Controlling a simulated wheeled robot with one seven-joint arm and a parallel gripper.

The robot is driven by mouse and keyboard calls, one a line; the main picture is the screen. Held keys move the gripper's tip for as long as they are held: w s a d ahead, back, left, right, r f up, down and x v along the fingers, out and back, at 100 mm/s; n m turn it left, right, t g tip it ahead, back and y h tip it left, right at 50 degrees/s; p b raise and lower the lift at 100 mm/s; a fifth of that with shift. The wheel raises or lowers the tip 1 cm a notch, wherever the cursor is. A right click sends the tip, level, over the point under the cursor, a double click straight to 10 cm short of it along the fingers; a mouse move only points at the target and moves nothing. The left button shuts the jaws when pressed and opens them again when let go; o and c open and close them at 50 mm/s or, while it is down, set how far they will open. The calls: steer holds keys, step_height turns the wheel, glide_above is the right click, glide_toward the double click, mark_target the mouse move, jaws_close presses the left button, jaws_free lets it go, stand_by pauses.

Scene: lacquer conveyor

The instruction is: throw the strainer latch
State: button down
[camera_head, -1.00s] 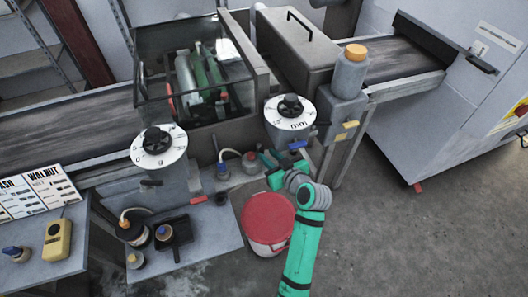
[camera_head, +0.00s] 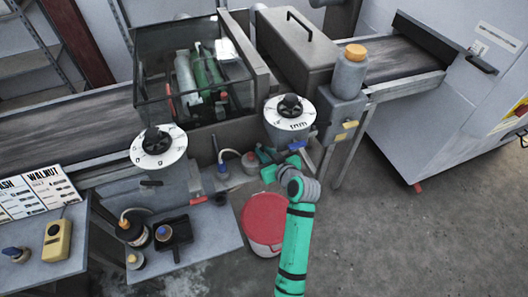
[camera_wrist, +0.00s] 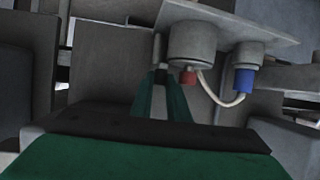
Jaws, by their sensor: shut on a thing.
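My gripper (camera_head: 262,160), green, is at the pipework below the right dial; its fingertips also show in the wrist view (camera_wrist: 168,76). They are closed together beside a grey cylindrical fitting with a red cap (camera_wrist: 188,77), which I take to be the strainer. The fingers are shut on a thin grey piece (camera_wrist: 159,48), apparently the latch, at the fitting's left side. Most of it is hidden by the fingers, so I cannot tell its position. In the head view the red-capped fitting (camera_head: 250,158) is just left of my gripper.
A blue-capped fitting (camera_wrist: 244,79) with a pale hose stands beside the red-capped one. A dial pot (camera_head: 290,121) with a blue handle is close above my gripper. A red-lidded bucket (camera_head: 265,218) stands below, left of my arm. Open floor lies to the right.

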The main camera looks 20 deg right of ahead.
steer(key=shift+w+a+m+h, duration=0.1)
steer(key=shift+a+m+h, duration=0.25)
steer(key=shift+m+h, duration=0.25)
steer(key=c, duration=2)
jaws_free()
steer(key=shift+d, duration=0.1)
